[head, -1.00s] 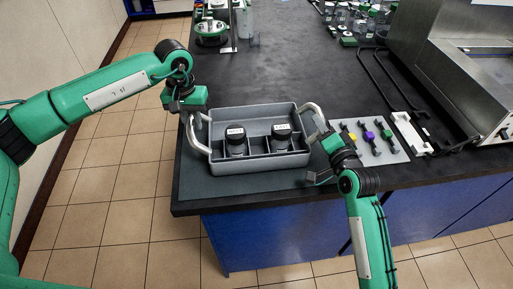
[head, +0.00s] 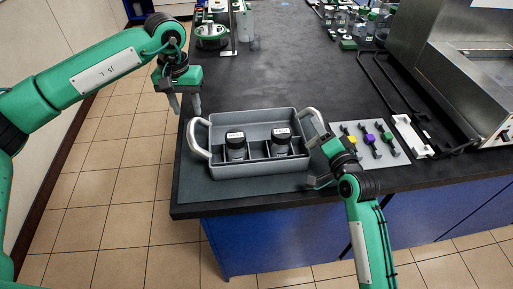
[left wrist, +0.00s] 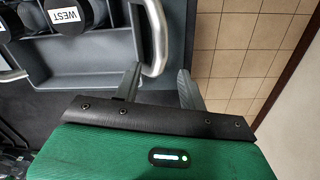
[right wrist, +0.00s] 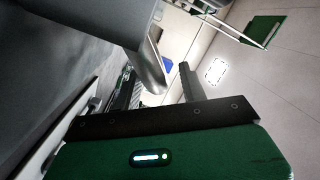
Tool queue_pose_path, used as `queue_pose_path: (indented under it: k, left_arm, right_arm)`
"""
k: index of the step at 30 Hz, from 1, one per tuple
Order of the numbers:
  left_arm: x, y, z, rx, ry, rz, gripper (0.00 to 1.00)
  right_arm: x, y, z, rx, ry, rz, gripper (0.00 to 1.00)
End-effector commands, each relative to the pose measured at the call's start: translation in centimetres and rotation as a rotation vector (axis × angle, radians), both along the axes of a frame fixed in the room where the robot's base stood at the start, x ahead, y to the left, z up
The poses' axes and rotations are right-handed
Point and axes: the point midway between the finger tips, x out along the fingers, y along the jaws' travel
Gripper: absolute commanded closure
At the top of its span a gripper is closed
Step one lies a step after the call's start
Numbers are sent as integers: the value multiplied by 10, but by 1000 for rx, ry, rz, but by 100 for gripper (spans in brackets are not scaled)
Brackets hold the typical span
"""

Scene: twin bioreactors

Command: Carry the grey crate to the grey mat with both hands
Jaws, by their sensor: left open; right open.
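The grey crate (head: 262,172) stands on the dark grey mat (head: 196,187) at the bench's front left corner. Its dividers hold two black-capped bottles (head: 236,147) (head: 281,142); one shows a WEST label in the left wrist view (left wrist: 66,15). My left gripper (head: 185,106) is open, above and behind the crate's left handle (head: 195,140). My right gripper (head: 318,163) is open beside the right handle (head: 313,118); that handle partly blocks the right wrist view (right wrist: 145,65).
A steel machine (head: 455,75) stands at the right. Glassware (head: 350,20) is at the back. The bench behind the crate is clear.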

Motion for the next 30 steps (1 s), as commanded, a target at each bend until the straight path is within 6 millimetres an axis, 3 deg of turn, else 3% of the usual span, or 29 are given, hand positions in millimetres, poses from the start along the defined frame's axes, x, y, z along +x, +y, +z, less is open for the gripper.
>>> queue_pose_path:
  k: [6, 14, 30]
  left_arm:
    - [1, 2, 37, 0, -2, 1, 58]
    - [0, 2, 50, -1, 1, 1, 58]
    - [0, 2, 50, 0, 1, 1, 58]
  right_arm:
    - [0, 0, 0, 0, 0, 0, 58]
    - [-8, -3, -1, -1, 2, 0, 58]
    - [-94, -34, -1, -1, 2, 0, 58]
